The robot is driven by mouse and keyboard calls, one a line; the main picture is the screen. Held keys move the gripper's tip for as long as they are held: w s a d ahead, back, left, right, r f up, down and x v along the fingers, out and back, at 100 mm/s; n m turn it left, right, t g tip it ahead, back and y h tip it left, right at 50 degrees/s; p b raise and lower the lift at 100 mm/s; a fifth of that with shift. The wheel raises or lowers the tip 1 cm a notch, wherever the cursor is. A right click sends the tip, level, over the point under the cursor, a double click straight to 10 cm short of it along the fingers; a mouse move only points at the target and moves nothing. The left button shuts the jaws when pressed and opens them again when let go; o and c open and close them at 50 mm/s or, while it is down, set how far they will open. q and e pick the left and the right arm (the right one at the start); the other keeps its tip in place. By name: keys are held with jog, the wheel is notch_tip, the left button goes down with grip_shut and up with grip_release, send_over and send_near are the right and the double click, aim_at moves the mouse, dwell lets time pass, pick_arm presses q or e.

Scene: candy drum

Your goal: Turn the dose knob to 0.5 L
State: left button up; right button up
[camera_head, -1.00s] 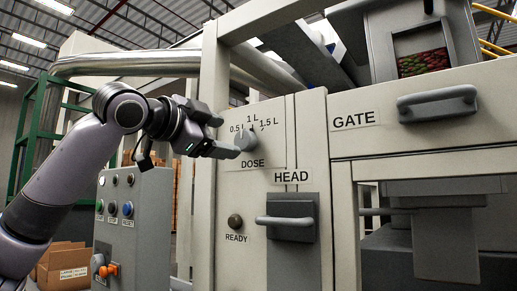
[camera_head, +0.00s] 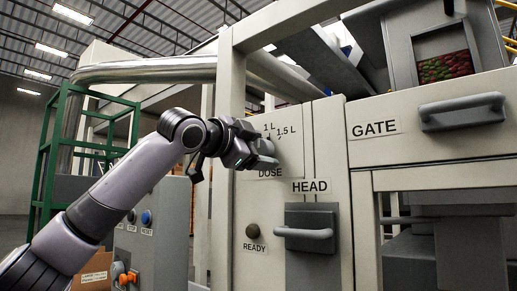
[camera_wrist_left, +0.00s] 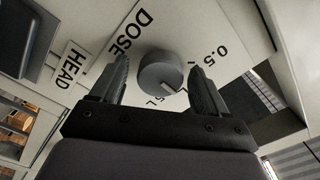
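The grey round dose knob (camera_wrist_left: 158,75) sits on the pale panel between the two fingers of my left gripper (camera_wrist_left: 160,88) in the left wrist view. The gripper is open, with a gap between the knob and each finger. The knob's white mark points between the 0.5 L label (camera_wrist_left: 215,62) and the partly covered 1.5 L label, roughly where 1 L lies. In the head view my left gripper (camera_head: 262,156) is at the knob and hides most of it and the 0.5 L label. My right gripper is not in view.
Below the knob are the HEAD handle (camera_head: 303,232) and the READY button (camera_head: 252,231). The GATE handle (camera_head: 462,111) is to the right. A grey control box (camera_head: 152,235) with buttons stands behind my left arm. An upright frame post (camera_head: 230,90) is close beside the gripper.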

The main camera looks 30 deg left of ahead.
pick_arm(q)
jog(key=c, duration=0.9)
jog(key=shift+n, duration=0.4)
jog(key=n, duration=0.3)
jog(key=shift+p, duration=0.35)
jog(key=n, duration=0.4)
jog(key=shift+n+p, duration=0.3)
jog(key=shift+n, duration=0.3)
jog(key=shift+a+r, duration=0.1)
jog(key=o, duration=1)
